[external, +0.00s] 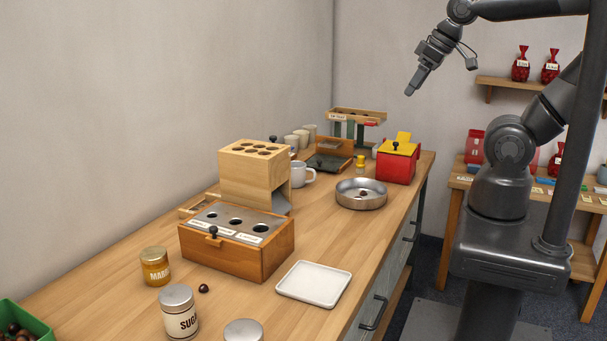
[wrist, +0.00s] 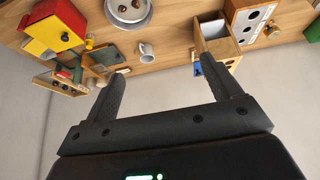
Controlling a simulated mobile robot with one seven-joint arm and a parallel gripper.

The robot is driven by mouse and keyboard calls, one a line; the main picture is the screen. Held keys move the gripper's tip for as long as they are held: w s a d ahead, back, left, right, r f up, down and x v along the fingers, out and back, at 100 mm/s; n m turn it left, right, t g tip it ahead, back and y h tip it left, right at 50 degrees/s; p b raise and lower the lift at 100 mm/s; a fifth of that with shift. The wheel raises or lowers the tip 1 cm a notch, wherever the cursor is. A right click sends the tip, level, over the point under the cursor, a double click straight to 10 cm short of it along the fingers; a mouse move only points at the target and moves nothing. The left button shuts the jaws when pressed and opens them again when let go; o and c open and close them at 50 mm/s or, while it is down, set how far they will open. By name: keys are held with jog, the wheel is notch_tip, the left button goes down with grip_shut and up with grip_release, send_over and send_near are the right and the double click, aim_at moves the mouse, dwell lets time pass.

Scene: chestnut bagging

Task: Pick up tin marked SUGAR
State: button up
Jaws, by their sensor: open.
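The tin marked SUGAR (external: 179,312) is a cream cylinder with a grey metal lid. It stands upright near the front of the wooden counter in the external view. The wrist view does not show it. My gripper (external: 410,92) is raised high above the far end of the counter, well away from the tin. In the wrist view my gripper (wrist: 163,90) has its two fingers apart with nothing between them.
A jar with a gold lid (external: 155,266), a loose chestnut (external: 204,288) and another lidded tin (external: 243,331) are near the SUGAR tin. A green bin (external: 22,322), a wooden box (external: 238,256), a white tray (external: 313,284) and a metal pan (external: 346,200) share the counter.

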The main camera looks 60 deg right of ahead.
jog(key=w+a+r+n+y, duration=0.1)
jog(key=w+a, duration=0.4)
jog(key=w, duration=0.2)
jog(key=w+a+r+n, duration=0.1)
jog(key=w+a+n, duration=0.1)
jog(key=w+a, duration=0.45)
jog(key=n+g+y, duration=0.2)
jog(key=n+g, duration=0.1)
jog(key=n, duration=0.4)
send_over(180, 293)
jog(key=s+d, duration=0.2)
jog(key=d, duration=0.1)
notch_tip(180, 293, down, 25)
jog(key=x, duration=0.5)
jog(key=shift+s+a+r, duration=0.1)
jog(key=shift+a, duration=0.1)
jog(key=shift+x, duration=3.15)
jog(key=shift+a, duration=0.2)
